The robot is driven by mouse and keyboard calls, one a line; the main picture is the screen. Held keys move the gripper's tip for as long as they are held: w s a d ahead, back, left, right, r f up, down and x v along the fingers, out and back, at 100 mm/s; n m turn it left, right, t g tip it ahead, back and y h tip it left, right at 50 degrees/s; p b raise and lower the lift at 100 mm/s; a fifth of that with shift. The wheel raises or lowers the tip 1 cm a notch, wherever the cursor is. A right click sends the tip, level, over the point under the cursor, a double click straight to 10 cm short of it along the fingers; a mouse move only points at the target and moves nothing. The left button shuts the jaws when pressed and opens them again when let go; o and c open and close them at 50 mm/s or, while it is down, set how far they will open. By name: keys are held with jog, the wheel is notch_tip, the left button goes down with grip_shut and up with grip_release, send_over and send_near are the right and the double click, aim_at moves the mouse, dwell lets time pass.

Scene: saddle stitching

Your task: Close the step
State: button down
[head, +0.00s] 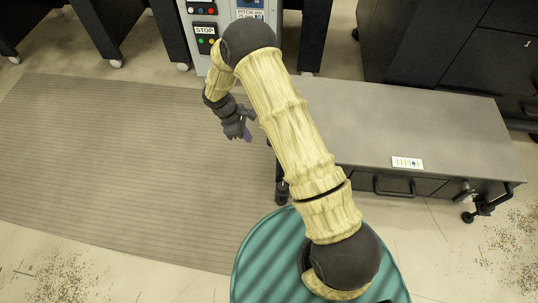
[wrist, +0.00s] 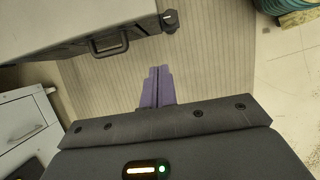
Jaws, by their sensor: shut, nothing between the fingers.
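The step appears to be the low, wide grey unit (head: 430,125) at the right in the head view, with a flat top and a dark handle (head: 394,188) on its front. In the wrist view a grey unit (wrist: 60,25) with a dark handle (wrist: 110,45) fills the upper left; it looks like the same one. My gripper (head: 248,136) is left of the unit, above the mat, pointing down. Its purple fingers (wrist: 158,88) are together and empty, apart from the handle. My arm covers the unit's left part in the head view.
A ribbed grey-brown mat (head: 110,150) covers the floor at the left. A control panel with a STOP sign (head: 205,30) stands at the back. Dark cabinets (head: 450,45) stand behind the unit. A black bracket with a caster (head: 482,203) sits at its right front corner.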

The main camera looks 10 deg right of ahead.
jog(key=s+d+f+b, duration=0.2)
jog(key=d+f+b, duration=0.3)
jog(key=d+f, duration=0.2)
jog(key=shift+x, duration=1.05)
jog(key=shift+a+f, duration=0.1)
jog(key=shift+a, duration=0.05)
